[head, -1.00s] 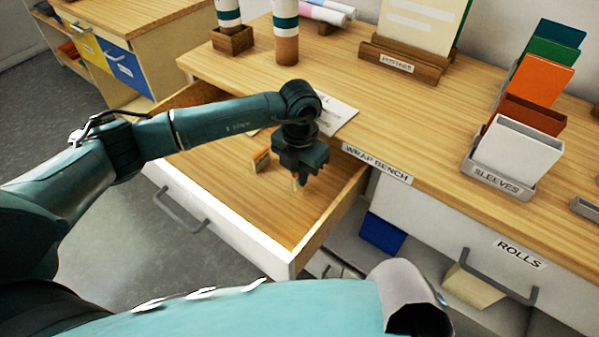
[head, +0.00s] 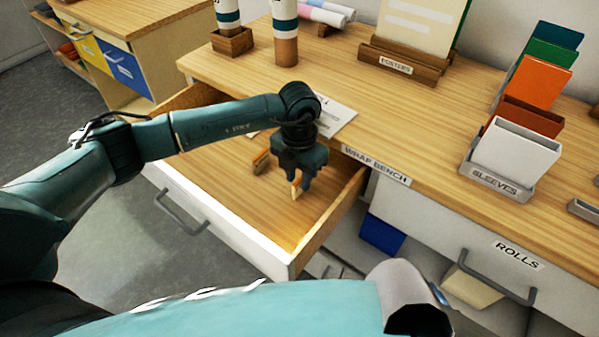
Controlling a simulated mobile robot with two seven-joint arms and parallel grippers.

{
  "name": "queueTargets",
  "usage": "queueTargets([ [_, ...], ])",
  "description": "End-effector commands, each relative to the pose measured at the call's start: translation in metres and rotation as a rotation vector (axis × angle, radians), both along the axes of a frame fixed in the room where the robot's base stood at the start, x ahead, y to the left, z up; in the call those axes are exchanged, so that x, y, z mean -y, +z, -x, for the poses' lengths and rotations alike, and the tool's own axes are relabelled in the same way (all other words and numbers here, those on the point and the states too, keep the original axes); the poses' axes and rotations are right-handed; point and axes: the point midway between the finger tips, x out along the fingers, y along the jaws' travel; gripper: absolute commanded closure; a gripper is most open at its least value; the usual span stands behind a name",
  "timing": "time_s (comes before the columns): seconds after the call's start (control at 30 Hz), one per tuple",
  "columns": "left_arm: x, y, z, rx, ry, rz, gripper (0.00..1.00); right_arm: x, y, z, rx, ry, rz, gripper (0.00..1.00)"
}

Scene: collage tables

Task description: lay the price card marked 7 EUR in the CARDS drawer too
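My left gripper (head: 297,184) points down inside the open drawer (head: 215,185) of the wrap bench. A narrow pale-yellow piece shows between its fingertips, seen almost edge-on. It looks like the price card (head: 296,190), and the fingers look shut on it just above or at the drawer floor; I cannot tell whether it touches. No marking on it can be read. A small orange-brown item (head: 262,160) sits in the drawer left of the gripper, partly behind the arm. No CARDS label shows on the drawer front. My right gripper is out of view.
A white paper (head: 338,118) lies on the bench top (head: 400,125) behind the gripper. The SLEEVES holder (head: 497,184) stands at right, the POSTERS stand (head: 398,64) at the back. The ROLLS drawer (head: 450,240) is shut. The drawer's front floor is clear.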

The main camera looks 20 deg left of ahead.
Motion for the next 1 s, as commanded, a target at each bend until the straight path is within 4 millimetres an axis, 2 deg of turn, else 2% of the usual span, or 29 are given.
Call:
queueTargets([
  [0.3, 0.000, 0.075, -0.003, 0.009, 0.001, 0.003, 0.72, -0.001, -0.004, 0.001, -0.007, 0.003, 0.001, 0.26],
  [0.5, 0.001, 0.109, -0.003, 0.009, 0.000, 0.003, 0.72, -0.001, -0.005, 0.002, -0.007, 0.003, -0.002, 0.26],
  [0.7, 0.001, 0.123, -0.002, 0.008, 0.001, 0.003, 0.72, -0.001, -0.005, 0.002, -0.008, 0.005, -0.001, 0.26],
  [1.0, 0.001, 0.124, -0.002, 0.008, 0.000, 0.003, 0.72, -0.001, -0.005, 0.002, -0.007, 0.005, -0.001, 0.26],
])
